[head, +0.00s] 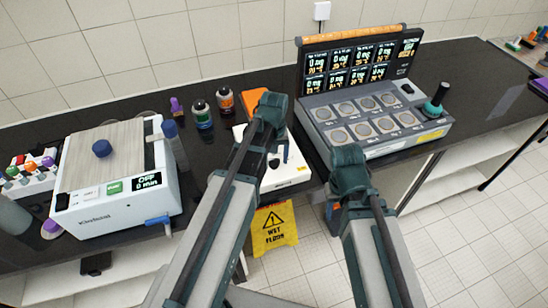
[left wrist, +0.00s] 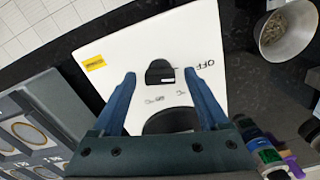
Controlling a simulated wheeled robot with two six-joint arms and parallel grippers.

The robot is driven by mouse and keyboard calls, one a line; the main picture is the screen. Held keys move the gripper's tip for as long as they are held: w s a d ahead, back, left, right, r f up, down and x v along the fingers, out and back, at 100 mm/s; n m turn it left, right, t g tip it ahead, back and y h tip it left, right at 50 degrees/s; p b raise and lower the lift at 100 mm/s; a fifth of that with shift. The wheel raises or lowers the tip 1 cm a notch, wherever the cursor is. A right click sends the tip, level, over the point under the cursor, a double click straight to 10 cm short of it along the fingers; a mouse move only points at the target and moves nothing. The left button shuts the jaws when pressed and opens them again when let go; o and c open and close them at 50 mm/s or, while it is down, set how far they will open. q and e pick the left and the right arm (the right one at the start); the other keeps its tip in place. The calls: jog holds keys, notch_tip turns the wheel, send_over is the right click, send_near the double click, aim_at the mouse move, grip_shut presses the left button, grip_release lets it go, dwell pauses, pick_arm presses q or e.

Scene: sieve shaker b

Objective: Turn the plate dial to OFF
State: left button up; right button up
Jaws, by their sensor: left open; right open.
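The white plate unit (head: 290,172) stands on the dark bench at the middle of the head view, partly hidden by my left arm. In the left wrist view its white face (left wrist: 110,70) fills the middle. A small black dial (left wrist: 160,72) sits on it, with the OFF mark (left wrist: 207,65) to its right and °C marks close by. My left gripper (left wrist: 160,77) is open, its two blue fingers on either side of the dial in this view. Contact cannot be told. My right gripper (head: 333,212) is open and hangs low in front of the bench, partly hidden.
A white shaker (head: 118,190) with a display stands at left, with small bottles (head: 202,113) beside it. A grey panel (head: 375,120) with several round pads and screens stands at right. A metal bowl of grains (left wrist: 287,30) shows in the wrist view. A yellow wet-floor sign (head: 275,226) stands below.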

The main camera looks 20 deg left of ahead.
aim_at(274, 160)
pick_arm(q)
jog(key=shift+r, duration=0.1)
notch_tip(274, 160, up, 14)
jog(key=p, duration=1.3)
jog(key=shift+f+p, duration=0.2)
jog(key=shift+p, duration=0.2)
jog(key=s+d+f+m+y+b, duration=0.1)
jog(key=s+d+f+m+b, duration=0.6)
jog(key=s+d+f+b, duration=0.3)
jog(key=s+f+b, duration=0.3)
jog(key=s, duration=0.1)
jog(key=shift+s+d+f+m, duration=0.2)
jog(key=shift+d+m, duration=0.1)
jog(key=shift+m, duration=0.1)
